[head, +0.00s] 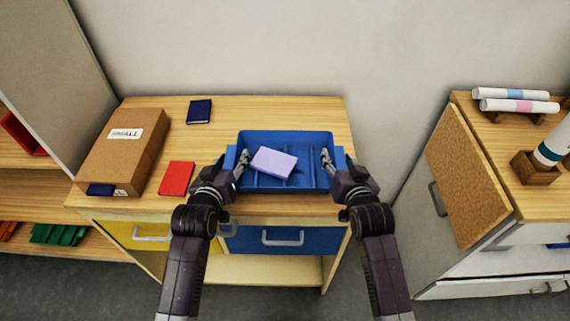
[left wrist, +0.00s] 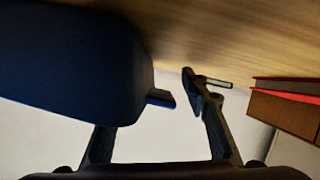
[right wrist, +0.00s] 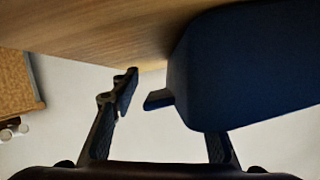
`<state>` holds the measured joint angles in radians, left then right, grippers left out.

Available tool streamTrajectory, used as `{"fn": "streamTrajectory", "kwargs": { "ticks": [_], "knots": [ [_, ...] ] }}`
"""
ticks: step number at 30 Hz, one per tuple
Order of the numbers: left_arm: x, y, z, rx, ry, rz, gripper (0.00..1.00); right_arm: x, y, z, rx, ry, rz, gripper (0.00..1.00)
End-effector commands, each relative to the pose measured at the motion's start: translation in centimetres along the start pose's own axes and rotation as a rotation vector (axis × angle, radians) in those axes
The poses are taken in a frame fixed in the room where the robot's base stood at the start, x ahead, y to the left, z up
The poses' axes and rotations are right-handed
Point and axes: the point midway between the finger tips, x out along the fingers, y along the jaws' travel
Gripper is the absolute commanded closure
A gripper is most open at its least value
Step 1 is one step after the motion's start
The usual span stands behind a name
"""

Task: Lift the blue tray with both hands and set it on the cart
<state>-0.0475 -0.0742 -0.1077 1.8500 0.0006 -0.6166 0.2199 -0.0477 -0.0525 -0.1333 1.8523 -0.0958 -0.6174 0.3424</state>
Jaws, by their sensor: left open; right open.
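The blue tray (head: 262,138) sits on the wooden tabletop near its front edge, with divided compartments. A lavender block (head: 273,163) lies tilted inside it. My left gripper (head: 241,163) is open at the tray's left end, and my right gripper (head: 328,162) is open at its right end. In the left wrist view the tray (left wrist: 70,65) partly hides one finger, and a small tab sticks out between the fingers. The right wrist view shows the tray (right wrist: 250,70) and a similar tab. Contact cannot be told. I cannot identify a cart in view.
A cardboard box (head: 122,150) marked SMALL, a red book (head: 176,178) and a dark blue book (head: 199,111) are left of the tray. Drawers lie below the tabletop (head: 290,112). A gap separates it from a cabinet (head: 468,175) bearing paper rolls at the right.

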Motion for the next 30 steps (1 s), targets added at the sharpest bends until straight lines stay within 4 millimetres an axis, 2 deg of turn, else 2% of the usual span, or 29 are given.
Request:
{"fn": "streamTrajectory", "kwargs": {
  "ticks": [6, 18, 30],
  "knots": [
    [0.0, 0.0, 0.01, 0.0, 0.0, 0.0, 0.58, 0.0, -0.01, -0.01, 0.0, 0.0, 0.0, 0.58],
    [-0.02, -0.02, 0.03, 0.0, -0.001, 0.0, 1.0, -0.02, -0.01, 0.0, 0.0, 0.0, 0.0, 1.0],
    [-0.11, 0.04, -0.26, 0.002, 0.001, -0.001, 1.0, -0.12, -0.08, -0.29, -0.001, 0.002, 0.0, 1.0]
  ]
}}
